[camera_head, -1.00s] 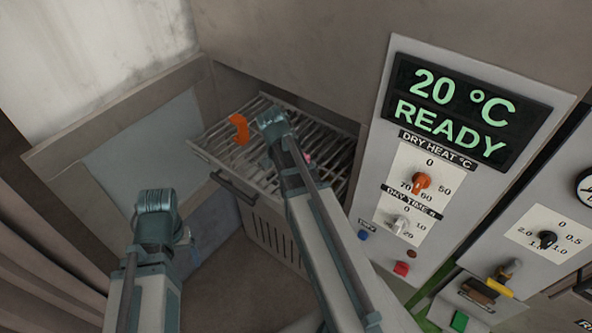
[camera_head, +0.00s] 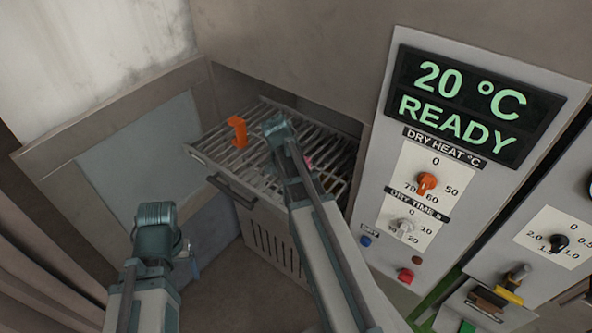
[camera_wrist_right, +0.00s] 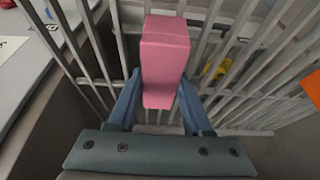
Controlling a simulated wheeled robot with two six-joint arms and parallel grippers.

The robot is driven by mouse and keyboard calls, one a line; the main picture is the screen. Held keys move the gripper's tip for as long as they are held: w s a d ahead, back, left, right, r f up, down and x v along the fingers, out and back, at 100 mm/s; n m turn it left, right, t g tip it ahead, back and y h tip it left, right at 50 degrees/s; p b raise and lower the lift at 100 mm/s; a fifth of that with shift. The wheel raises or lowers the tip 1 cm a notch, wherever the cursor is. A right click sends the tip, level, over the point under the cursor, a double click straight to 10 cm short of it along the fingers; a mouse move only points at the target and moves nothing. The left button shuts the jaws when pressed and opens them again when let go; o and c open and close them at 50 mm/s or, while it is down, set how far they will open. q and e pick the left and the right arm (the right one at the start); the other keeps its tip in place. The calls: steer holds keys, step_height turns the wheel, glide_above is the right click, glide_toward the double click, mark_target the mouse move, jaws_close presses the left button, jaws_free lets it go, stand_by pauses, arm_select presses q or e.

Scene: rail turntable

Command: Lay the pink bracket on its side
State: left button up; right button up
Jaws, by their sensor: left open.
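The pink bracket (camera_wrist_right: 165,62) is on or just above the slatted rack in the right wrist view; its base contact is hidden. In the head view only a small pink patch (camera_head: 309,161) shows beside my right arm. My right gripper (camera_wrist_right: 160,92) has one blue finger on each side of the bracket, very close to its lower part. I cannot tell whether the fingers press on it. In the head view the right fingers are hidden by the arm. My left gripper (camera_head: 188,249) is open, low at the left, away from the rack and mostly hidden by its wrist.
An orange bracket (camera_head: 238,133) stands on the rack (camera_head: 212,153), left of my right wrist. A yellow piece (camera_wrist_right: 219,68) shows on or below the slats. A drawer handle (camera_head: 231,192) juts from the rack's front. A control panel (camera_head: 398,160) rises at the right.

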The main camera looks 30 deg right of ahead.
jaws_close()
arm_select(q)
steer(key=shift+r, duration=0.1)
